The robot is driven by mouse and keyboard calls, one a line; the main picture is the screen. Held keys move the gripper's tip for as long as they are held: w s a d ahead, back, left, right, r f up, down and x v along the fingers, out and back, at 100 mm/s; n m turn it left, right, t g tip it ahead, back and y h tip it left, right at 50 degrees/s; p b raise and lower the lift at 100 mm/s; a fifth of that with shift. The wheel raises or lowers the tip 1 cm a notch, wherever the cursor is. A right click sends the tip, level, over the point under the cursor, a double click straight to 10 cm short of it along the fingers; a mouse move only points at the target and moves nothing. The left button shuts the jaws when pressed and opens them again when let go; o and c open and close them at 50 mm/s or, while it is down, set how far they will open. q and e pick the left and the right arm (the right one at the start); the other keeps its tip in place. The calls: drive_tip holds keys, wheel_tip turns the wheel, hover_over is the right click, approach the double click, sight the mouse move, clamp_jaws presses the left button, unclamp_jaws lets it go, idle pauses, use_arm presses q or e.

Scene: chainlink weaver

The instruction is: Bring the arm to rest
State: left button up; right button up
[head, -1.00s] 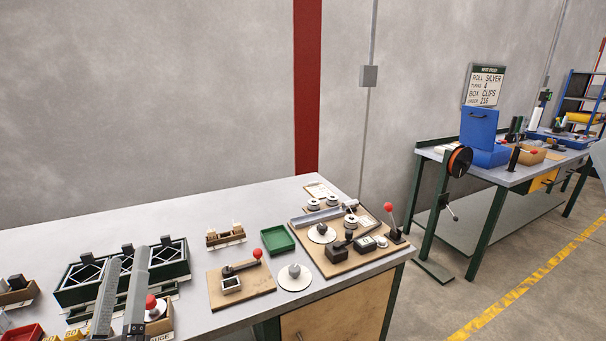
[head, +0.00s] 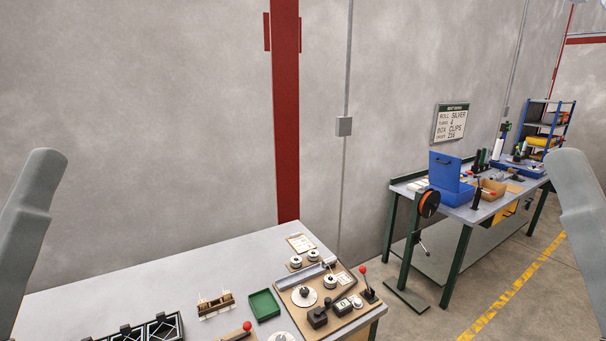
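My two arms show only as grey links at the left and right edges of the head view, raised above the bench. Neither gripper is in the picture, so what they hold, if anything, is hidden. The grey-topped workbench (head: 190,258) lies below, its near part cut off by the bottom edge.
On the bench stand a wooden winding board (head: 300,295) with a red-knobbed lever (head: 365,281), a green tray (head: 264,305), a small wooden rack (head: 215,306) and black frames (head: 162,329). A second bench (head: 465,212) with a blue box (head: 450,180) stands at right.

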use_arm(q)
wheel_tip(320, 180, up, 16)
drive_tip(key=p, duration=1.2)
use_arm(e)
wheel_tip(320, 180, up, 16)
